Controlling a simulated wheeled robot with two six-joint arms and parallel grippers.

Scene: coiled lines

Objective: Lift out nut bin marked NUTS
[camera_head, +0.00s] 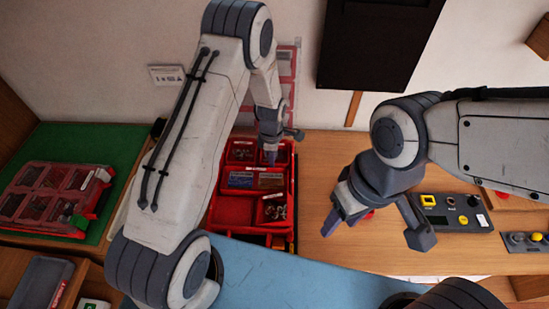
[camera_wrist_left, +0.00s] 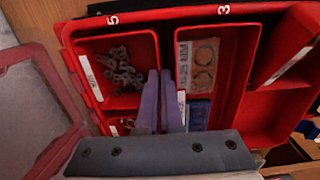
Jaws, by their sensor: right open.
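A red parts tray (camera_head: 293,215) with several red bins stands on the wooden bench in the head view. In the left wrist view, a bin holding grey metal nuts (camera_wrist_left: 120,72) has a white label (camera_wrist_left: 91,78) whose word I cannot read. My left gripper (camera_head: 270,157) reaches down into the back right of the tray. In the left wrist view its two purple fingers (camera_wrist_left: 161,98) are close together beside the nuts' bin wall; whether they grip it is unclear. They hide part of that bin. My right gripper (camera_head: 345,214) is open and empty, right of the tray.
A red compartment case (camera_head: 60,196) lies on a green mat (camera_head: 72,140) at the left. A dark control box (camera_head: 450,212) with buttons is at the right. A blue surface (camera_head: 280,280) lies in front.

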